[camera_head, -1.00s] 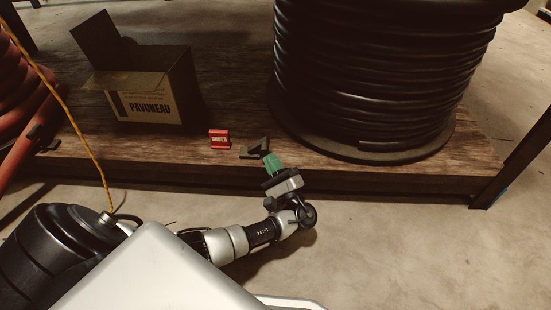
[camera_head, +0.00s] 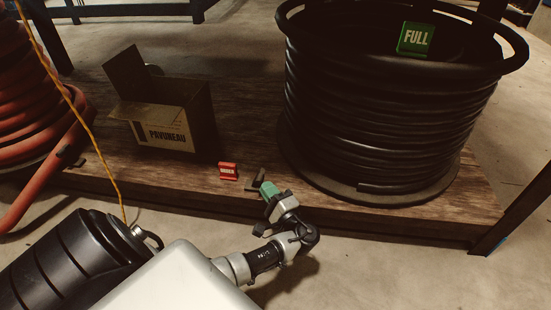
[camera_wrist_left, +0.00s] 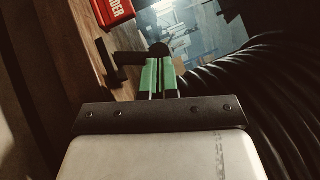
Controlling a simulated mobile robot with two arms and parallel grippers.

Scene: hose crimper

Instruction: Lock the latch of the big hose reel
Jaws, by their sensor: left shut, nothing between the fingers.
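The big hose reel (camera_head: 385,120) is a wide coil of black hose standing on the wooden platform, with a green FULL sign (camera_head: 416,39) inside its top. A small dark latch (camera_head: 256,179) sits at the platform's front edge, left of the reel's base. In the left wrist view the latch (camera_wrist_left: 112,62) is a dark piece with an arm reaching right to a round end. My left gripper (camera_head: 268,190) has green fingertips, shut and empty. The fingertips (camera_wrist_left: 158,76) are right at the latch's round end; I cannot tell whether they touch. My right gripper is not in view.
A red ORDER sign (camera_head: 228,171) stands just left of the latch. An open PAVUNEAU cardboard box (camera_head: 168,125) stands farther left on the platform. A red hose coil (camera_head: 30,110) and a yellow cord (camera_head: 75,115) are at the far left. Concrete floor lies in front.

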